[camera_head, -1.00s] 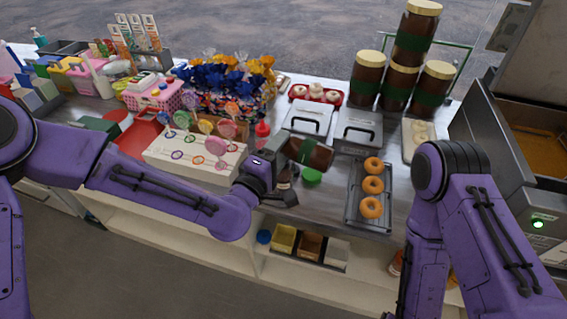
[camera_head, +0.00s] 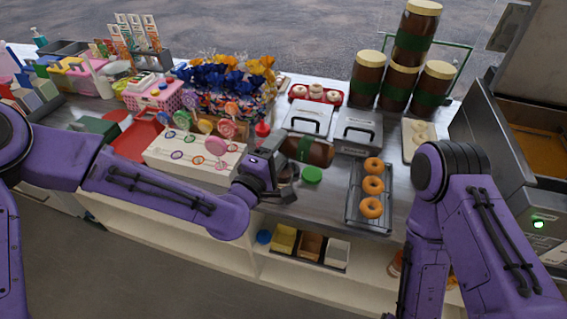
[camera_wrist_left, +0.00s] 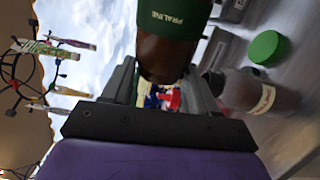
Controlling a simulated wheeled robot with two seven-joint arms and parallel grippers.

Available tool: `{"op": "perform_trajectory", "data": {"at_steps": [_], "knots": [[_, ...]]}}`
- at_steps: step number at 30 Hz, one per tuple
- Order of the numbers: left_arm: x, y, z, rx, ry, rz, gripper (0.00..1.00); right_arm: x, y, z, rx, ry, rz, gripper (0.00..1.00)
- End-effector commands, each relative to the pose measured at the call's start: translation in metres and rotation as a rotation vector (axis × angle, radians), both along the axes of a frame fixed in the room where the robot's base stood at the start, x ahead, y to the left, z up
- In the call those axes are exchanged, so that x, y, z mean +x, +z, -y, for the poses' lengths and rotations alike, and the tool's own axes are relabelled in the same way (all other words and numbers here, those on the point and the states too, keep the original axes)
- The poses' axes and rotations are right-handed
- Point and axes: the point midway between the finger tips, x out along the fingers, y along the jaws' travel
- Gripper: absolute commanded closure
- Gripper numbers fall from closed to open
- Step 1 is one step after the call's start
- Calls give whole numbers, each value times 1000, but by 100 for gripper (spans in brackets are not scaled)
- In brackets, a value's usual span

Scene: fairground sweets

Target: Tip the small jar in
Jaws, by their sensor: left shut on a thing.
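My left gripper (camera_head: 280,163) is shut on a brown jar (camera_head: 318,153) with a green band, above the counter in the head view. The jar lies tilted nearly on its side. In the left wrist view the same jar (camera_wrist_left: 168,55) shows the word PRALINE on its green label, between the fingers (camera_wrist_left: 165,92). A second brown jar (camera_wrist_left: 240,92) with a pale label stands beside the held one in the wrist view. It is mostly hidden behind my gripper in the head view. A green lid (camera_head: 311,175) lies flat on the counter. My right gripper is out of view.
A tray with three doughnuts (camera_head: 372,186) is right of the lid. Two grey lidded boxes (camera_head: 309,118) (camera_head: 357,130) stand behind. Tall brown jars (camera_head: 399,82) are stacked at the back. A white lollipop stand (camera_head: 205,160) is close on the left.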

Motion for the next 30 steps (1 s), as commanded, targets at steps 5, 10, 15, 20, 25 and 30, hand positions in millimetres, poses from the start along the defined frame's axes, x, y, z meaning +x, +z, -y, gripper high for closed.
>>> {"op": "perform_trajectory", "data": {"at_steps": [5, 10, 15, 20, 25, 30], "knots": [[0, 23, 0, -1, 0, 3, 100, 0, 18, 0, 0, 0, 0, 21], [1, 55, 0, -2, 0, 3, 100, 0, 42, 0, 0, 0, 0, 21], [0, 74, 0, -1, -1, 2, 100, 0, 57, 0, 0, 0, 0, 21], [0, 77, 1, 193, -2, 113, 100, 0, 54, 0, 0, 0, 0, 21], [0, 81, 1, 467, -1, 263, 100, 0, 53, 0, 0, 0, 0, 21], [0, 81, 0, 486, 1, 273, 100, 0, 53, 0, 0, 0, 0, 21]]}}
